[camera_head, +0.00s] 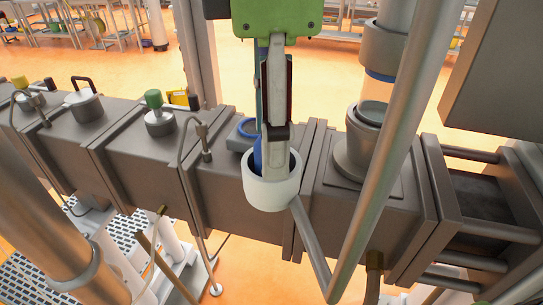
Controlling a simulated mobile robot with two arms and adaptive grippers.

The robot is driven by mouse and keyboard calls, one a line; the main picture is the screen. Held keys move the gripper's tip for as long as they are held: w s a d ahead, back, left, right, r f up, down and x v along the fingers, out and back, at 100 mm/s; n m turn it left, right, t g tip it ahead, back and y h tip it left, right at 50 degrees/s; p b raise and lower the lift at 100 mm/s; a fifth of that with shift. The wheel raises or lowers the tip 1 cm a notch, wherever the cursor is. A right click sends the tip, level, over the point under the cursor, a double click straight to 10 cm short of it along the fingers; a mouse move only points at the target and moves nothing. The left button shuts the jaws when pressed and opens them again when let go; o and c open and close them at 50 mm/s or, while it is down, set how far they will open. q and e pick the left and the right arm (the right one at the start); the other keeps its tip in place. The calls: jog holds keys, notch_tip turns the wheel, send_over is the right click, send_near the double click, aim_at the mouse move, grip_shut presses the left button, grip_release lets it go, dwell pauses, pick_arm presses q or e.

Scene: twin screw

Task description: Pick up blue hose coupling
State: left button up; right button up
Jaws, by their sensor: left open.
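My left gripper (276,160) hangs down in the middle of the view from a green housing. Its grey finger reaches into the open top of a white cup-shaped part (272,193). A narrow upright blue part (257,153) shows beside the finger at the cup's far left rim. I cannot tell which blue piece is the hose coupling. The gripper is open, and contact with the blue parts cannot be made out. My right gripper is not in view.
A long grey machine barrel (222,206) crosses the view. Small fittings stand on it at left, including a green-capped port (157,113) and a lidded pot (84,101). A thick port (359,146) and a slanting pipe (385,180) stand close to the gripper's right.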

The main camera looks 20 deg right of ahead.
pick_arm(q)
jog(key=shift+f, duration=0.2)
jog(key=c, duration=1.1)
jog(key=shift+r, duration=0.15)
